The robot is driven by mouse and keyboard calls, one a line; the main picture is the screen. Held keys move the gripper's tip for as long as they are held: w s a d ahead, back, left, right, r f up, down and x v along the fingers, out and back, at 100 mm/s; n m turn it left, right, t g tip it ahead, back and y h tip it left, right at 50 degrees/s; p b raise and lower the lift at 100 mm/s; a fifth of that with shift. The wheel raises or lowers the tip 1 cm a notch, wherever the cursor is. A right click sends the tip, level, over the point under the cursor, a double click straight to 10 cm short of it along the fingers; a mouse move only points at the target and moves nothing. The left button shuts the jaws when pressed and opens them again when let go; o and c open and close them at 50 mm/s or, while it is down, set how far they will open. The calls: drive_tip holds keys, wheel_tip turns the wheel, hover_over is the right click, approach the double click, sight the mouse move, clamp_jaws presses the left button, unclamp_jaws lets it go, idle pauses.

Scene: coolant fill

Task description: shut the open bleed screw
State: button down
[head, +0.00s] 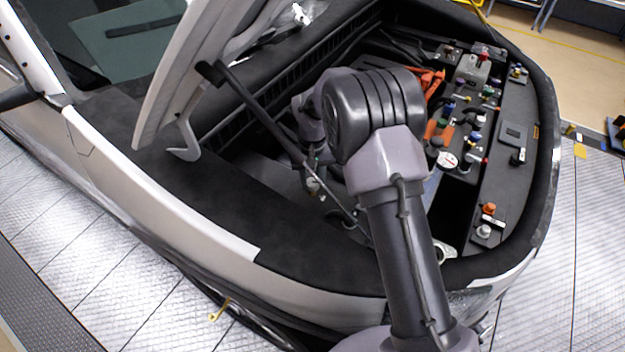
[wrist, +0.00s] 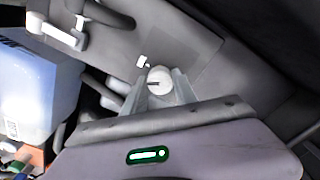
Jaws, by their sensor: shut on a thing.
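The bleed screw (wrist: 160,80) shows in the wrist view as a round white head with a dark slot across it. My gripper (wrist: 160,90) has its two grey fingers on either side of this head and is shut on it. The slot runs roughly left to right in the picture. A small white mark (wrist: 143,62) sits just above and left of the head. The lower part of the screw is hidden by the fingers. In the head view my arm covers most of the area around the gripper, and I cannot make out the screw there.
A pale blue tank (wrist: 38,85) stands left of the screw in the wrist view, with dark hoses between. In the head view the raised hood (head: 190,75) and its dark prop rod (head: 255,110) are close left of my arm. Several caps and fittings fill the bay's right side.

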sight(312, 182)
drive_tip(key=m, duration=0.5)
drive_tip(key=shift+b, duration=0.35)
drive_tip(key=shift+m, duration=0.3)
drive_tip(key=c, duration=1)
unclamp_jaws()
drive_tip(key=shift+r, duration=0.1)
wheel_tip(312, 182, up, 17)
drive_tip(key=p, duration=0.5)
drive_tip(key=shift+r, duration=0.15)
